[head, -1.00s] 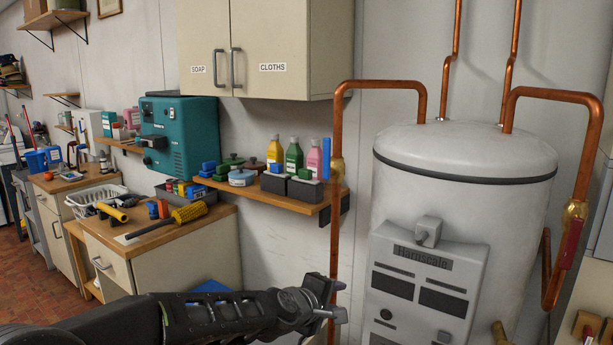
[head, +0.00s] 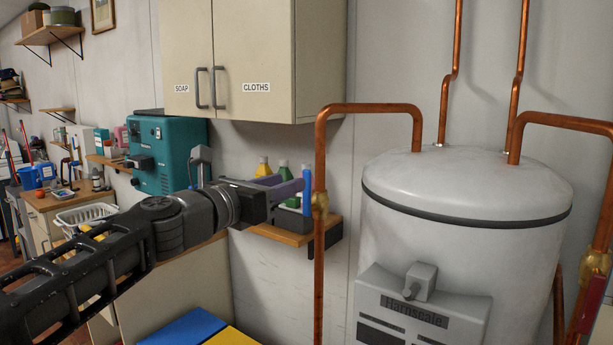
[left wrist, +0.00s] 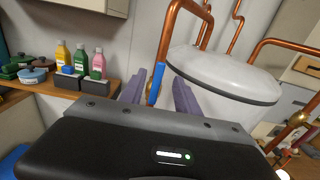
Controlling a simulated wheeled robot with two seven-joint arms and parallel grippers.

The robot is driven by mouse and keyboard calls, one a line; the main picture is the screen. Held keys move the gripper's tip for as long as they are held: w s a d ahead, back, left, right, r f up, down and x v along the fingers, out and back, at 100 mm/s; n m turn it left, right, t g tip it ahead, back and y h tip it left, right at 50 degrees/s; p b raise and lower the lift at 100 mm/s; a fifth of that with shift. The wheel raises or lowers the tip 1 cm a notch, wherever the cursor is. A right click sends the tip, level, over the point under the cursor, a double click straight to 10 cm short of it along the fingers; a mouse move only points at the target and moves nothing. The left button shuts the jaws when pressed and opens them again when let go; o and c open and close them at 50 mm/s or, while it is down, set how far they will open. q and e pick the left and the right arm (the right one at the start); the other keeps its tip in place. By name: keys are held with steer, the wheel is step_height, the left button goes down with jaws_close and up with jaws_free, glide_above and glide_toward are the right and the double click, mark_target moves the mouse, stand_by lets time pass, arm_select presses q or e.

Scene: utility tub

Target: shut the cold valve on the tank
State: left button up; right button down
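The white tank (head: 465,190) stands at the right with copper pipes. On its left pipe is a brass valve (head: 320,204) with a blue handle (head: 307,180), which points up alongside the pipe. My left gripper (head: 288,187) is open, its purple-grey fingers reaching right to the blue handle. In the left wrist view the blue handle (left wrist: 155,84) shows between the two fingers of the left gripper (left wrist: 158,90), with gaps on both sides. A second brass valve (head: 596,266) with a red handle (head: 592,325) is on the right pipe. My right gripper is out of view.
A teal machine (head: 165,155) is further left. A blue and yellow surface (head: 185,330) lies below.

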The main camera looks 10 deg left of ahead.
mark_target(305, 176)
arm_select(q)
steer(key=shift+p+x, duration=0.55)
steer(key=shift+x, duration=3.35)
steer(key=shift+c, duration=0.5)
jaws_close()
steer(key=shift+a, duration=0.1)
